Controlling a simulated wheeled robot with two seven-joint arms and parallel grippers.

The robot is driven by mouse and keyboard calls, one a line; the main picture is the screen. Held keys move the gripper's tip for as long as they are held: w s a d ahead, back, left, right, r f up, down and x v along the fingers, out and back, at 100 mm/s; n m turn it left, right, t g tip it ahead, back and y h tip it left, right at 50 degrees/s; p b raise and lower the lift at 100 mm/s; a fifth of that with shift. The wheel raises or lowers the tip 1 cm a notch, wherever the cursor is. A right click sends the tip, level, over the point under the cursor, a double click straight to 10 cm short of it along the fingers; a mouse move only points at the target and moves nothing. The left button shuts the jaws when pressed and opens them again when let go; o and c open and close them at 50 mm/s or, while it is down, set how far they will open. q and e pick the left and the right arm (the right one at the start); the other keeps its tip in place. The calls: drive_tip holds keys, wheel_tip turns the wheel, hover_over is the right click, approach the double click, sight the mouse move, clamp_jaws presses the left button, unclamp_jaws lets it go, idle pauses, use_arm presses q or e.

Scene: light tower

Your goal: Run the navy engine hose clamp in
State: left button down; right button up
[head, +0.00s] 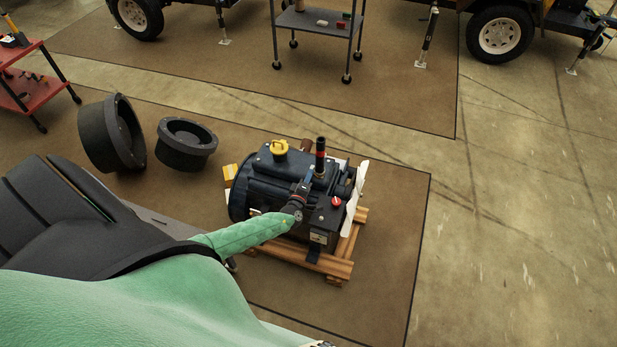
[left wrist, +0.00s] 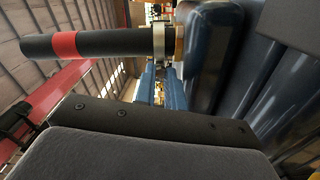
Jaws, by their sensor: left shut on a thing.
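The navy engine (head: 268,180) sits on a wooden pallet (head: 325,262). A black hose (head: 320,166) with a red band stands upright from its top. In the left wrist view the hose (left wrist: 110,42) lies sideways, with a silver hose clamp (left wrist: 159,40) around its end beside the blue engine body (left wrist: 212,50). My right gripper is not in view.
The engine has a yellow cap (head: 279,147), a red knob (head: 337,201) and a white fan (head: 356,188) at its right. A grey cart (head: 316,22) stands behind. The floor at right is clear.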

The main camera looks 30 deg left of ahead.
use_arm(q)
drive_tip(key=shift+s+d+f, duration=0.15)
drive_tip(key=shift+s+f, duration=0.05)
drive_tip(key=shift+f, duration=0.05)
drive_tip(key=c, duration=1.7)
unclamp_jaws()
drive_tip(key=shift+c, duration=0.2)
drive_tip(key=shift+r, duration=0.1)
drive_tip(key=shift+w, duration=0.1)
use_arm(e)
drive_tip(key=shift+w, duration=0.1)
